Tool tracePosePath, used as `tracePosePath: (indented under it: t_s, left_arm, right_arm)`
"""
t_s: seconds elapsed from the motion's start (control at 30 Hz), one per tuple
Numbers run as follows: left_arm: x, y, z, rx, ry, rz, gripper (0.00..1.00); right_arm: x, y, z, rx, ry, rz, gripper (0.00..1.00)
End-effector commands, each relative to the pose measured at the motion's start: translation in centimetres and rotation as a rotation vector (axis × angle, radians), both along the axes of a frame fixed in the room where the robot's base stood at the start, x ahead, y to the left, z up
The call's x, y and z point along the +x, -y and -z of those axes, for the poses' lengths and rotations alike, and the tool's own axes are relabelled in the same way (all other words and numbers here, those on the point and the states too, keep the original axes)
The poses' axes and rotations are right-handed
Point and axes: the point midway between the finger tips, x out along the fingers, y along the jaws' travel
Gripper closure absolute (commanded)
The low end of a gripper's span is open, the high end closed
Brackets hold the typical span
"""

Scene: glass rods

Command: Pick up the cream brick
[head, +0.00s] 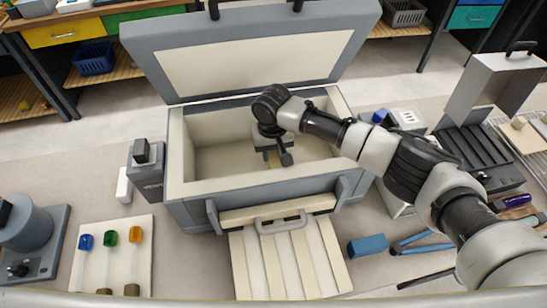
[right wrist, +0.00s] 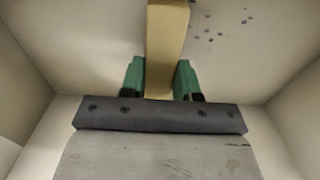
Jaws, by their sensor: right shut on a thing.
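The cream brick (right wrist: 166,38) shows in the right wrist view as a long tan-yellow bar running up out of the frame. My right gripper (right wrist: 160,80) has its two green fingers on either side of it and is shut on it. In the head view my right gripper (head: 272,157) reaches down inside the grey box kiln (head: 179,160), whose lid (head: 250,58) stands open. There the brick is mostly hidden by the gripper and wrist. I cannot tell whether the brick touches the kiln floor. My left gripper is not in view.
The kiln's walls surround the right gripper closely. In front lies a cream slatted panel (head: 290,262) and a blue block (head: 367,246). Colour-tipped rods (head: 109,237) lie on a board at left. A grey open-lidded case (head: 475,145) stands at right, beyond my arm.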

Motion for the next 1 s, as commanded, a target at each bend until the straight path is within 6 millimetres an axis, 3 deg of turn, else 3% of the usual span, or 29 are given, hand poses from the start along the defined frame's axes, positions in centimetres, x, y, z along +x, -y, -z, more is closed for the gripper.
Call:
tracePosePath:
  t_s: [0.3, 0.67, 1.0]
  left_arm:
    - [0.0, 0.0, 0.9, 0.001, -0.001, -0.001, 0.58]
    - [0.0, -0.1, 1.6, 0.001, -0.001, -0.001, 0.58]
    - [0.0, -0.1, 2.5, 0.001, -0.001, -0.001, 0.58]
  right_arm:
    - [-0.1, 0.0, -1.1, 0.001, 0.001, -0.001, 0.96]
    - [-4.0, 0.8, -1.0, 0.002, 0.000, -0.003, 0.96]
    - [-3.8, 0.7, -8.3, 0.003, 0.005, 0.000, 0.96]
